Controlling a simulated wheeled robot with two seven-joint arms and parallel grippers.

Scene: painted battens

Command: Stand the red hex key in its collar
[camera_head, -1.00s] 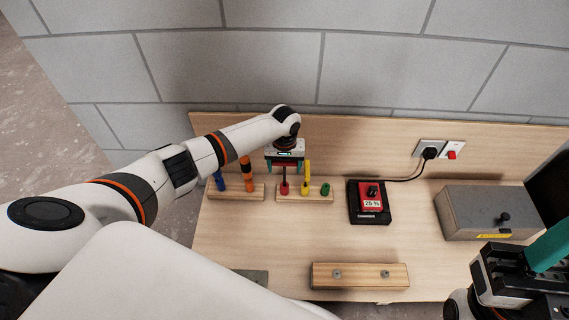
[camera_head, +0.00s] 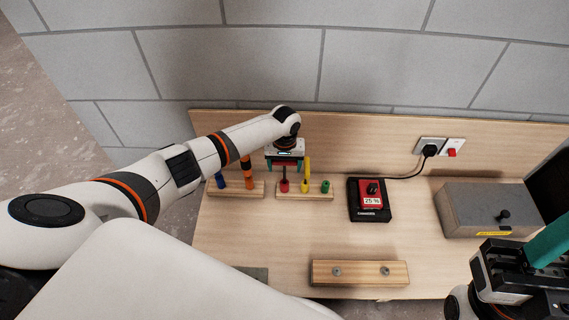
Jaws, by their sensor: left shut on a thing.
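The red collar (camera_head: 284,187) sits at the left end of a wooden batten (camera_head: 318,198) near the back of the bench. My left gripper (camera_head: 285,165) points down right above this collar and is shut on the red hex key (camera_head: 284,173). The key's thin shaft shows upright between the fingers and the collar; its upper part is hidden by the gripper. I cannot tell how deep its lower end sits in the collar. My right gripper (camera_head: 540,255) is at the lower right, partly cut off, away from the batten; its finger gap is not clear.
The same batten has a yellow collar with a yellow key (camera_head: 307,172) and a green collar (camera_head: 325,187). A second batten (camera_head: 238,192) holds blue and orange tools. A black and red device (camera_head: 369,200), a grey box (camera_head: 487,210) and a wooden block (camera_head: 360,273) stand around clear bench.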

